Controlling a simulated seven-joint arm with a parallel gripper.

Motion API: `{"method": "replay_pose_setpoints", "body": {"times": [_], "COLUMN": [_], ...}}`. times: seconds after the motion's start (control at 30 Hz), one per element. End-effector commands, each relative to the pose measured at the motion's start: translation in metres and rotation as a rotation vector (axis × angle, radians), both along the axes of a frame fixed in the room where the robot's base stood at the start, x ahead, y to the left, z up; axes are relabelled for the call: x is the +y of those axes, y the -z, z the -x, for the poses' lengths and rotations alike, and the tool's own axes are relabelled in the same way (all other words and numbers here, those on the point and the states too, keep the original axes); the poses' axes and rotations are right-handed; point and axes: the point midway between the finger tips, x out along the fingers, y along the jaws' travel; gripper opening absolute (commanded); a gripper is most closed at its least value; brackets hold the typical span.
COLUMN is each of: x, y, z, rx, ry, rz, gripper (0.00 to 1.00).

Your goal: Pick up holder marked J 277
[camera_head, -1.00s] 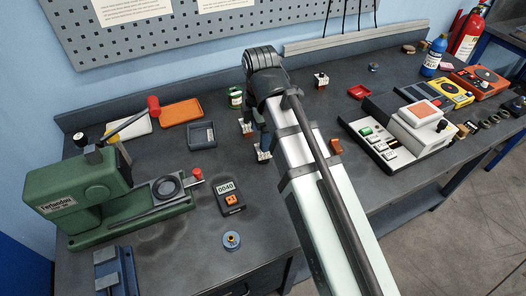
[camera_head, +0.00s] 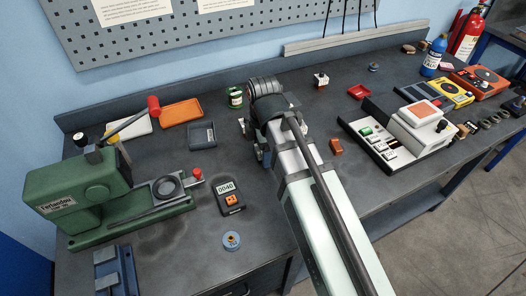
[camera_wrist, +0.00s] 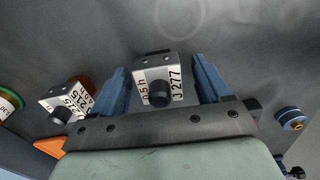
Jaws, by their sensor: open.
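The holder marked J 277 (camera_wrist: 172,82) is a small white block with a dark round knob, seen in the wrist view. It stands between the two blue fingers of my gripper (camera_wrist: 158,66), with a visible gap on each side. My gripper is open and holds nothing. In the head view my gripper (camera_head: 262,150) is low over the middle of the bench, and my arm hides that holder there. A similar holder marked 215 (camera_wrist: 68,100) stands left of my left finger in the wrist view.
A green-labelled jar (camera_head: 235,98) stands behind my gripper. A meter reading 0040 (camera_head: 230,197) and a green press (camera_head: 90,190) are to the left. A white device (camera_head: 400,135) is to the right. Another white-topped holder (camera_head: 321,80) stands farther back.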

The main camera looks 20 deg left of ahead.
Motion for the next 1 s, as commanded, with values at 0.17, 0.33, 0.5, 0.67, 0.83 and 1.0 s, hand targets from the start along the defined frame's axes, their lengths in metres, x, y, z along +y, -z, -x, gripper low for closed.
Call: {"method": "replay_pose_setpoints", "body": {"times": [0.17,0.33,0.5,0.67,0.83,1.0], "x": [0.0002,0.0003,0.0002,0.0002,0.0002,0.0002], "y": [0.0037,0.0035,0.0034,0.0033,0.0033,0.0033], "z": [-0.0001,0.0000,0.0000,0.0000,0.0001,0.0001], "rx": [-0.001,0.000,0.000,0.000,0.000,0.000], "ry": [0.000,0.000,0.000,0.000,0.000,0.000], "rz": [-0.001,0.000,0.000,0.000,0.000,0.000], "gripper": [0.77,0.71,0.55,0.39,0.23,0.07]}}
